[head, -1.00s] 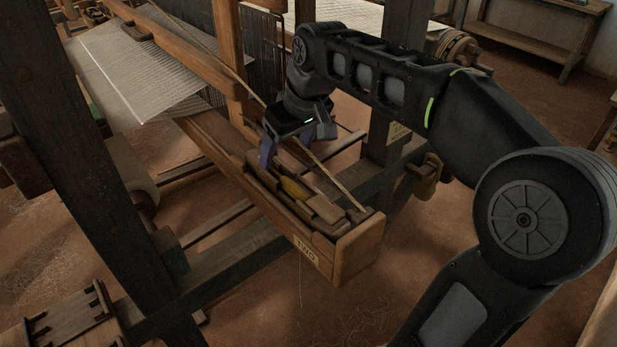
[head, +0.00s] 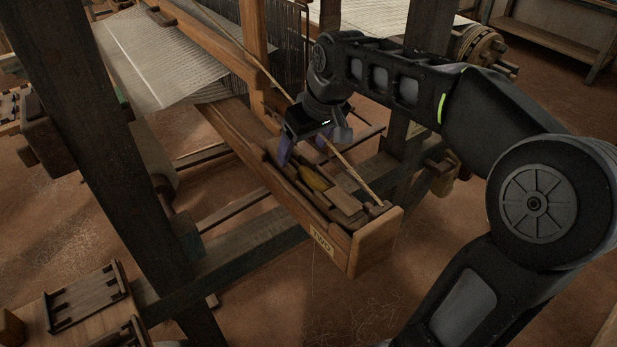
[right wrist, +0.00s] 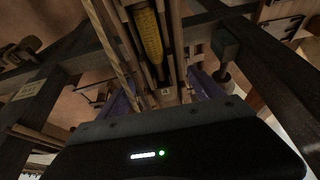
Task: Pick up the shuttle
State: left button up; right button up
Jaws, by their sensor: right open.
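Part of the shuttle's far end is hidden by the gripper. My left gripper is not in view.
The wooden box (head: 377,240) has raised walls and a label at its near end. A thin slanted stick or cord (head: 350,170) runs close beside the right gripper. Dark loom posts (head: 110,150) stand at left and behind. A slotted wooden rack (head: 88,295) is at lower left.

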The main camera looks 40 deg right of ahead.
aim_at(297, 163)
jog(key=p+x, duration=0.1)
jog(key=x, duration=0.4)
jog(key=shift+s, duration=0.1)
dwell(0.4)
jog(key=shift+r, duration=0.1)
grip_shut()
dwell(0.6)
